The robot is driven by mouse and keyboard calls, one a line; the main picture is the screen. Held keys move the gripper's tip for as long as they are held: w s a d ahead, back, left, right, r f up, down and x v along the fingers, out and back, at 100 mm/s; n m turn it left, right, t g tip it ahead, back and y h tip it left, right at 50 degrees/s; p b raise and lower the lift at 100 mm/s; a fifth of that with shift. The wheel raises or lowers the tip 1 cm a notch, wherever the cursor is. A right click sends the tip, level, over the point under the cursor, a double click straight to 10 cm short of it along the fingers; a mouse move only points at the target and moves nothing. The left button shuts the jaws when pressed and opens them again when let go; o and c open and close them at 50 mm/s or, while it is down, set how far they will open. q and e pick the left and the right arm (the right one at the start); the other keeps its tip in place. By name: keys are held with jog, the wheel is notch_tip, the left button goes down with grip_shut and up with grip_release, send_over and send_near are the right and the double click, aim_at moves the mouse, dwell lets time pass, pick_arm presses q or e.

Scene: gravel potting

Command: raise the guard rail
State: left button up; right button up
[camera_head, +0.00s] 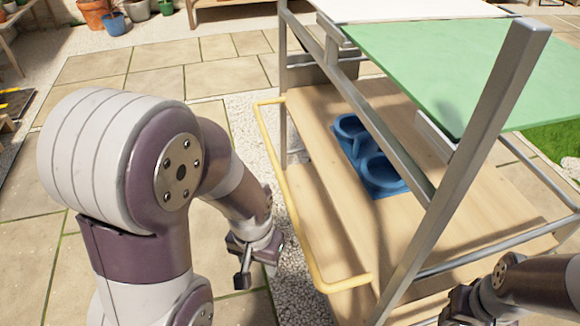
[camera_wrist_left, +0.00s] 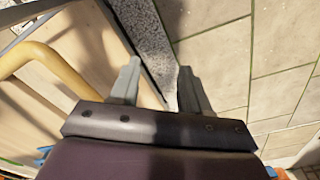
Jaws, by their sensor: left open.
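The guard rail (camera_head: 286,195) is a yellow tube with bent ends, along the left side of a wooden shelf in the head view. It sits low, near the shelf's edge. It also shows at the upper left of the left wrist view (camera_wrist_left: 45,58). My left gripper (camera_head: 256,272) is just left of the rail's near end, over the gravel strip. In the left wrist view its two fingers (camera_wrist_left: 159,70) are apart with nothing between them, and the rail lies outside them. My right gripper (camera_head: 468,306) is at the lower right, partly cut off; its finger state is unclear.
The metal frame (camera_head: 460,170) of the bench rises beside the rail, with a green top panel (camera_head: 450,65) above. A blue holder with round openings (camera_head: 378,178) sits on the wooden shelf (camera_head: 345,225). Paving left of the bench is clear; pots (camera_head: 92,14) stand far back.

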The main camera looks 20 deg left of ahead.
pick_arm(q)
jog(key=w+a+f+n+t+p, duration=0.3)
jog(key=w+a+f, duration=0.2)
jog(key=a+f, duration=0.4)
jog(key=w+a+f+n+t+p, duration=0.2)
jog(key=w+a+f+n, duration=0.15)
jog(key=a+f, duration=0.45)
jog(key=w+d+r+n+t+h, duration=0.3)
jog(key=r+t+h, duration=0.2)
jog(key=r+t, duration=0.15)
jog(key=w+d+r+n+t+h, duration=0.3)
jog(key=w+r+t+h, duration=0.15)
jog(key=r, duration=0.25)
jog(key=b+x, duration=0.1)
jog(key=x, duration=1)
jog(key=shift+d+r+t+b, duration=0.4)
pick_arm(e)
jog(key=r, duration=0.3)
jog(key=shift+w+d+r, duration=0.1)
jog(key=shift+d+r, duration=0.15)
jog(key=shift+d, duration=0.1)
pick_arm(q)
jog(key=shift+h, duration=0.25)
